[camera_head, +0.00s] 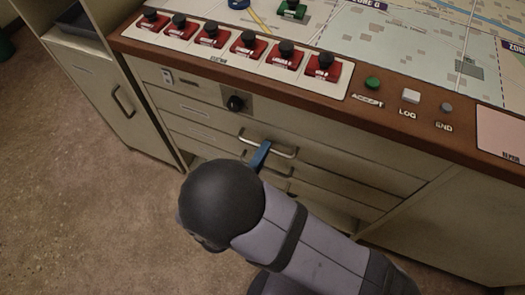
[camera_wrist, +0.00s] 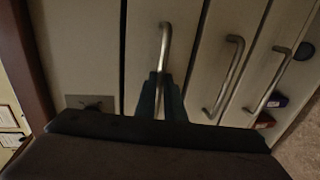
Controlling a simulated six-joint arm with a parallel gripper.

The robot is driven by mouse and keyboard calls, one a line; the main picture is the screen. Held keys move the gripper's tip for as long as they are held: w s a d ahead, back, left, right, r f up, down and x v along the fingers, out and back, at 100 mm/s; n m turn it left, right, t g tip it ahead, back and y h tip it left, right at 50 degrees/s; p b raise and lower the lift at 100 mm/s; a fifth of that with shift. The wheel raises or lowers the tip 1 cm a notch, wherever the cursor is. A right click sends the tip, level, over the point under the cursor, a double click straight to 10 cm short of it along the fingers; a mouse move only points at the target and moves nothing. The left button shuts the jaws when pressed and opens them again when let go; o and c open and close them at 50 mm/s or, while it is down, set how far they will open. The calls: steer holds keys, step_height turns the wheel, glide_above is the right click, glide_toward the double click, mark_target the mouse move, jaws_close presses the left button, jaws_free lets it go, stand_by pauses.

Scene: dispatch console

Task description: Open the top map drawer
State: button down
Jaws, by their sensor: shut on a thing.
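The top map drawer (camera_head: 330,156) is in the console front, below the brown wooden edge; its front looks about flush, with no clear gap. Its metal bar handle (camera_head: 284,154) is also the leftmost handle in the wrist view (camera_wrist: 165,38). My gripper (camera_head: 262,154) has blue fingers at this handle. In the wrist view, the fingers of my gripper (camera_wrist: 161,92) stand on either side of the bar and are shut on it. My wrist and arm hide part of the drawers below in the head view.
Two lower drawer handles show in the wrist view, one in the middle (camera_wrist: 232,75) and one at the right (camera_wrist: 268,80). A black knob (camera_head: 235,103) on a plate sits above the top drawer. Red switches (camera_head: 249,47) line the console top. The floor (camera_head: 90,200) at left is clear.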

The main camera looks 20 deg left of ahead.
steer(key=f+v, duration=0.2)
steer(key=v, duration=0.7)
steer(key=shift+s+b, duration=0.4)
steer(key=shift+s, duration=0.05)
steer(key=c, duration=1.9)
jaws_free()
steer(key=shift+o, duration=0.2)
steer(key=shift+r, duration=0.15)
